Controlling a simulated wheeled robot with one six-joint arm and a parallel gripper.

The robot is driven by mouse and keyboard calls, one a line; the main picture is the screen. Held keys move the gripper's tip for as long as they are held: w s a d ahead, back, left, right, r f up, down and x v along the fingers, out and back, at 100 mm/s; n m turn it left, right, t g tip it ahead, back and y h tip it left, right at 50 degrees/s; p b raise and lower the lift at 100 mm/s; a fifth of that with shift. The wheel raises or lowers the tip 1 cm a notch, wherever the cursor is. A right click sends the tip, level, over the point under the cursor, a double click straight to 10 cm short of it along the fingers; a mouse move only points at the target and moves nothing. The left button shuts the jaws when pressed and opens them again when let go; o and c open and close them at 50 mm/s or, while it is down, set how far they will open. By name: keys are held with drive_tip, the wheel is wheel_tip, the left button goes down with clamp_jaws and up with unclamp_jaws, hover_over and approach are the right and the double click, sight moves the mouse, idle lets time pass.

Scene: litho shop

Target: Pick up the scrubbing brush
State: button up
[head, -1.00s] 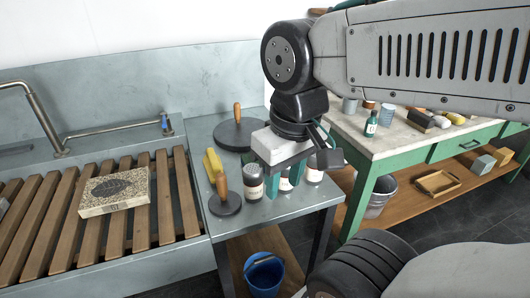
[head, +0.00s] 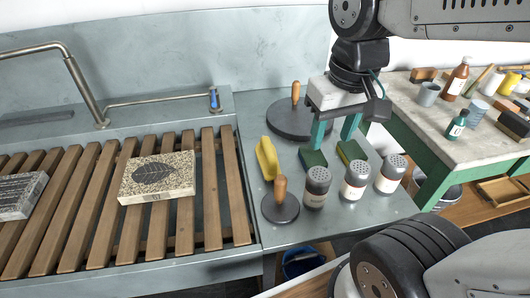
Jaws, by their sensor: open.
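I cannot tell for sure which thing is the scrubbing brush. A long yellow piece (head: 267,158) stands on the grey metal side table (head: 350,218), left of my gripper. My gripper (head: 336,136) is open and empty, pointing down above the side table. Its teal fingers partly hide the pads. A brown block with a dark part (head: 514,124) lies on the right-hand worktable; its kind is unclear.
Several shaker jars (head: 355,181) stand in front of the pads. A small disc with a wooden handle (head: 280,206) and a larger one (head: 291,121) flank the yellow piece. A slatted rack (head: 215,200) holding a leaf-print stone (head: 157,177) is at left. Bottles crowd the right worktable (head: 430,118).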

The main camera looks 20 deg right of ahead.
drive_tip(key=w+a+f, duration=0.2)
drive_tip(key=w+f, duration=0.2)
drive_tip(key=w, duration=0.7)
drive_tip(key=m+g, duration=0.1)
drive_tip(key=m, duration=0.1)
hover_over(268, 146)
drive_tip(key=s, duration=0.1)
wheel_tip(268, 146, down, 8)
drive_tip(key=shift+s+d+r, duration=0.15)
drive_tip(key=shift+r, duration=0.1)
drive_tip(key=shift+w+f, duration=0.3)
drive_tip(key=shift+f, duration=0.35)
drive_tip(key=f, duration=0.7)
drive_tip(key=shift+w+f, duration=0.1)
drive_tip(key=shift+w, duration=0.3)
clamp_jaws()
